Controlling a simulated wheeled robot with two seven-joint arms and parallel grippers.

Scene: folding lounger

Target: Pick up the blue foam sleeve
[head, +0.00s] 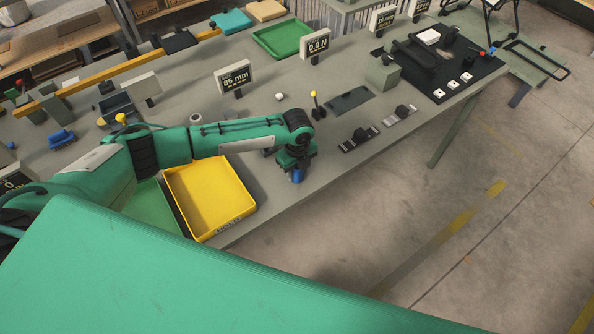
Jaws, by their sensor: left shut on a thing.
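My left gripper (296,169) points down over the front part of the workbench, to the right of the yellow tray. It is shut on a small blue piece (297,177), which I take to be the blue foam sleeve; only its lower part shows below the fingers. I cannot tell whether the piece touches the bench top. My right gripper is not in view.
The yellow tray (168,186) lies at the bench's front edge beside a green tray (150,215). An "85 mm" display (235,78) and a "0.0 N" display (315,43) stand behind. A dark flat pad (349,100) lies right of the gripper. Another blue object (61,138) sits far left.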

